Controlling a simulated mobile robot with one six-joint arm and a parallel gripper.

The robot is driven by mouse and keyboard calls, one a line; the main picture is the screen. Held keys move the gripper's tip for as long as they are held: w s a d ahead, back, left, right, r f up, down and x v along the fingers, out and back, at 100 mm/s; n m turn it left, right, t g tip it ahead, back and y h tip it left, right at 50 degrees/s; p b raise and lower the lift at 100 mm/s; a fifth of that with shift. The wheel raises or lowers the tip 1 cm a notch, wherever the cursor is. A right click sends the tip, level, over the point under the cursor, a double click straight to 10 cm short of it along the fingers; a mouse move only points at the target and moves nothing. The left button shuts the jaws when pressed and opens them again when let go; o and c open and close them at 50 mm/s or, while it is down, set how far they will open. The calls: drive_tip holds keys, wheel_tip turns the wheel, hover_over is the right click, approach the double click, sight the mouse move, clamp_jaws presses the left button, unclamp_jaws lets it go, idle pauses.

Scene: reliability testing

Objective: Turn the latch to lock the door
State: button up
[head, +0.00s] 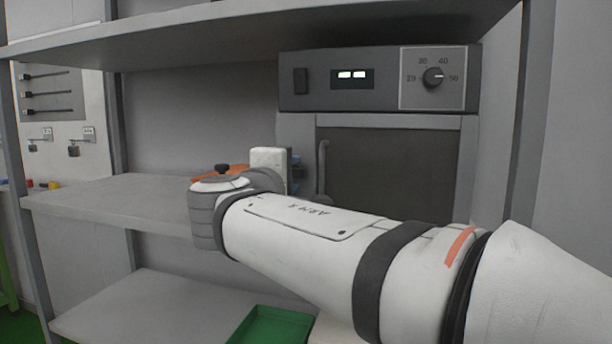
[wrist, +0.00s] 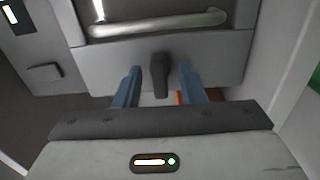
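The oven-like grey cabinet has a dark door (head: 400,170) that appears closed, with a vertical handle (head: 322,166) on its left side. In the wrist view the handle (wrist: 160,23) runs across the top. A small dark latch (wrist: 159,76) sits below it on the light grey frame, upright in that picture. My gripper (wrist: 158,72) is open, with one blue finger on each side of the latch. Gaps show between latch and fingers, so it is not gripped. In the head view my gripper's blue fingers (head: 296,166) show partly beside the handle; the latch is hidden there.
The cabinet's control panel (head: 380,80) with lit display and dial is above the door. A green tray (head: 270,326) lies lower. Another shelf (head: 260,28) hangs overhead.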

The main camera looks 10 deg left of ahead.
drive_tip(key=s+p, duration=0.1)
drive_tip(key=s, duration=0.6)
drive_tip(key=shift+s+a+p, duration=0.3)
